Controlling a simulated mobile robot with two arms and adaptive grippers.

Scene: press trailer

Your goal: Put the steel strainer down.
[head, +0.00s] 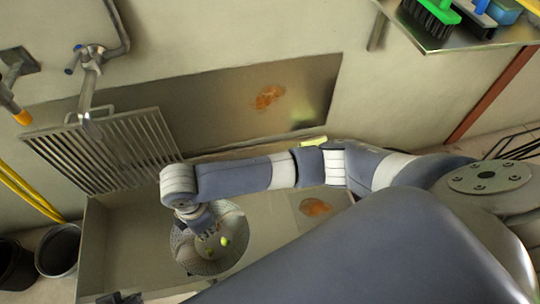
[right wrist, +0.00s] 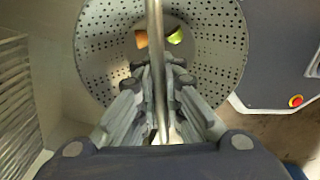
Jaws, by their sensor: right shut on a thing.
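My right gripper (head: 208,222) is above the bowl. In the right wrist view its fingers are shut on a thin steel bar (right wrist: 155,45) that crosses over the bowl. I cannot tell whether the strainer touches the sink floor. No left gripper can be made out.
The sink (head: 125,235) has a slatted rack (head: 105,150) at its back left and a tap (head: 88,95) above. An orange-brown stain (head: 315,207) is on its right part. Buckets (head: 58,250) stand at left. A shelf with brushes (head: 430,18) is at upper right.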

